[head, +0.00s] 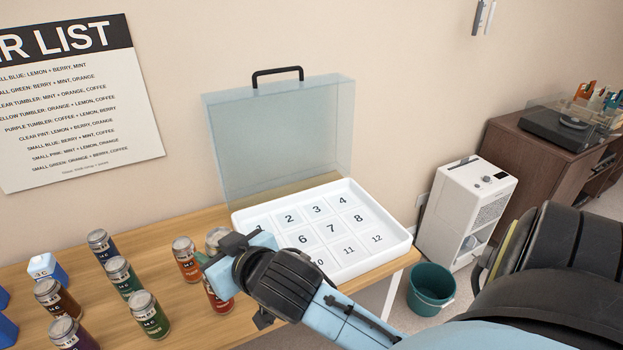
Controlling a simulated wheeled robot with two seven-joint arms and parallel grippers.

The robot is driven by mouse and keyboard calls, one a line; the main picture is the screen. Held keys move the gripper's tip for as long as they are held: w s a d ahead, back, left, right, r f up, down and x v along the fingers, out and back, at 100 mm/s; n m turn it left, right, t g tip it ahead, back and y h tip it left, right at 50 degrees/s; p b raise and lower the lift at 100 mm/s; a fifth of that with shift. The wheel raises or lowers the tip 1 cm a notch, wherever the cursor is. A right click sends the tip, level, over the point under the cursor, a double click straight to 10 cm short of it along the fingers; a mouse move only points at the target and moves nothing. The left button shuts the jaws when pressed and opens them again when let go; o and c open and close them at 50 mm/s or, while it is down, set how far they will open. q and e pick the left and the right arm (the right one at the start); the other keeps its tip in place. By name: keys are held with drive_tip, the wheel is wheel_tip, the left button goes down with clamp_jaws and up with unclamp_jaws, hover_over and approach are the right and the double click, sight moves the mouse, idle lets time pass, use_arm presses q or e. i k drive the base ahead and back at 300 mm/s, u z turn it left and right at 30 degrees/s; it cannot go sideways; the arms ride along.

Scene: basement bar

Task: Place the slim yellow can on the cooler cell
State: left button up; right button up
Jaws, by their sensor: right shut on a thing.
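The cooler (395,250) is a white tray with numbered cells, on the table's right end. Its clear lid (280,140) with a black handle stands open behind it. Cells 2, 3, 4, 6, 7, 8, 11 and 12 show clear and empty; my right arm covers the left front part. My right gripper (213,255) is at the cooler's left side, shut on a can (216,235). Only this can's silver top and a little of its side show, so I cannot tell its colour. No can in view is plainly yellow. My left gripper is out of view.
An orange-red can (187,260) and a red can (218,303) stand close to the gripper. Several other cans, such as a green one (148,315), and blue blocks (47,270) stand at left on the wooden table (180,222). A white appliance (465,215) and a teal bucket (431,288) are at right.

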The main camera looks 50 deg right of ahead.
sight(318, 263)
drive_tip(key=u, duration=0.65)
drive_tip(key=i, duration=0.95)
drive_tip(key=z, duration=2.1)
